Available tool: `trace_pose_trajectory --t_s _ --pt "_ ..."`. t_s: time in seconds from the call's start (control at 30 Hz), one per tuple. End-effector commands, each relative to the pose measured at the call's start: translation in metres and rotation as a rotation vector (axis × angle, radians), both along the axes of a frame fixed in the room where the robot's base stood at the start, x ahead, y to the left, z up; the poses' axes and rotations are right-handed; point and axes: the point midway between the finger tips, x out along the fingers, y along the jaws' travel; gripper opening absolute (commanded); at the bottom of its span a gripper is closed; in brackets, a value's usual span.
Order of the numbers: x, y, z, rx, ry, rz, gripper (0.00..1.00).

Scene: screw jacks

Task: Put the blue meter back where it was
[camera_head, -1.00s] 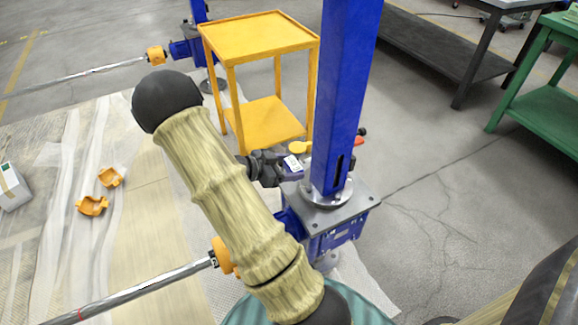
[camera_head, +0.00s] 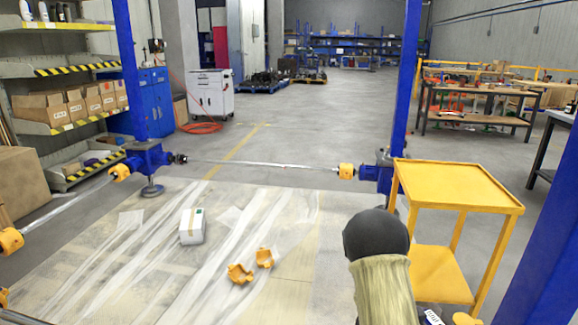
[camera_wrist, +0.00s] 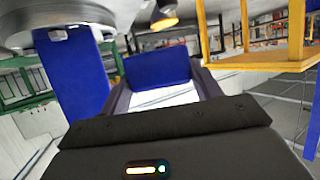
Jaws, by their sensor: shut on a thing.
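In the wrist view, the blue meter (camera_wrist: 157,69) is between the two dark fingers of my gripper (camera_wrist: 160,80), which is shut on it. Its blue face and a bright white part below show; the rest is hidden by the gripper. In the head view, only a small white-labelled part of the meter (camera_head: 433,317) shows at the bottom edge, beside my arm, and the gripper is mostly out of frame. A blue column (camera_wrist: 72,80) stands close on the left in the wrist view. The meter's earlier place cannot be told from these frames.
A yellow two-shelf cart (camera_head: 455,184) stands beyond my arm. A blue column (camera_head: 545,235) rises at the right. Blue screw jacks (camera_head: 148,157) are joined by shafts. A white box (camera_head: 192,227) and orange shells (camera_head: 240,273) lie on the sheeted floor.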

Motion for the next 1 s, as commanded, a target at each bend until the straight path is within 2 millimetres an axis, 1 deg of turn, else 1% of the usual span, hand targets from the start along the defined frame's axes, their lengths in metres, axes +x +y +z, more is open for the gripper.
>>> trace_pose_trajectory --t_s 0.17,0.37,0.47,0.57,0.6,0.67,0.7,0.8,0.9,1.0 --pt "0.028 0.018 -0.016 0.001 0.002 0.198 0.32" --pt "0.059 0.052 -0.039 0.002 0.003 0.442 0.32" --pt "0.073 0.075 -0.053 0.002 0.002 0.573 0.32" --pt "0.084 0.102 -0.069 0.003 0.003 0.714 0.32" --pt "0.088 0.114 -0.076 0.004 0.003 0.773 0.32" --pt "0.092 0.134 -0.086 0.004 0.003 0.861 0.32" --pt "0.095 0.147 -0.092 0.003 0.002 0.918 0.32" --pt "0.097 0.178 -0.106 0.003 0.001 1.047 0.32" --pt "0.096 0.205 -0.117 0.003 0.001 1.151 0.32" --pt "0.093 0.226 -0.125 0.002 0.001 1.230 0.32"
